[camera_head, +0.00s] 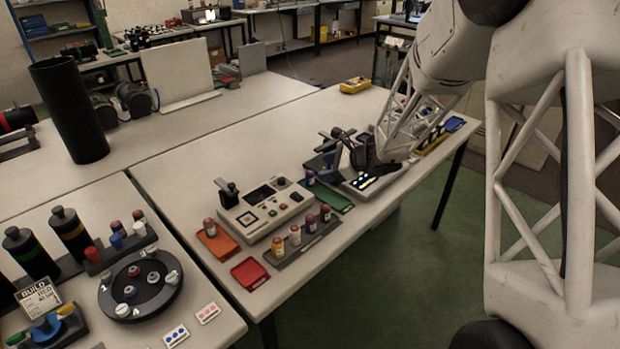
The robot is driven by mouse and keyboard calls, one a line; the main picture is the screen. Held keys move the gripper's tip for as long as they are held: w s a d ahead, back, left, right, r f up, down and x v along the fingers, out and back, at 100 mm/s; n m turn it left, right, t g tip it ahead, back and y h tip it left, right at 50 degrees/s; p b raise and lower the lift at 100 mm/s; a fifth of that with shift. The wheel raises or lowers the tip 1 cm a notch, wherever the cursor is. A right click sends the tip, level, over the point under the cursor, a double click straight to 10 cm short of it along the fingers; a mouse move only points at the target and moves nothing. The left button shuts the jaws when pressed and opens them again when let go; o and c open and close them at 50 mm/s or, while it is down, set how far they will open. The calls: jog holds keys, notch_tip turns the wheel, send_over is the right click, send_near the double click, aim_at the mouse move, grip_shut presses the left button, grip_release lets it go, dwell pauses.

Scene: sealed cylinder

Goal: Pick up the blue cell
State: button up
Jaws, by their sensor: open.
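A small dark cell that looks blue (310,178) stands upright on the near table, at the left end of a green tray (336,201). My gripper (338,150) is open, just right of and beyond this cell in the picture. It hangs over a panel with lit strips, and no cell shows between its fingers. The dark fingers overlap dark parts behind them, so their exact gap is hard to see. Another cell with blue on it (117,241) stands in a rack on the left table.
A grey rack (292,256) holds several upright cells in front of a white console (264,206). An orange tray (218,241) and a red tray (250,273) lie to its left. A tall black cylinder (70,110) stands at the back left.

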aim_at(312, 175)
jog(key=w+f+m+t, duration=0.1)
jog(key=w+f+m, duration=0.1)
jog(key=w+f, duration=0.1)
jog(key=w+f+m+t, duration=0.1)
jog(key=w+f, duration=0.2)
jog(key=w+d+f+m, duration=0.1)
jog(key=w+f+m, duration=0.1)
jog(key=w+f, duration=0.1)
jog(key=shift+w+f+m+t, duration=0.1)
jog(key=shift+f+m+t, duration=0.2)
jog(key=shift+t, duration=0.1)
jog(key=shift+a, duration=0.1)
jog(key=shift+x, duration=1.25)
jog(key=shift+f, duration=0.1)
jog(key=shift+f+x, duration=0.2)
jog(key=shift+x, duration=2.35)
jog(key=c, duration=1)
jog(key=shift+r, duration=0.1)
jog(key=shift+c, duration=0.2)
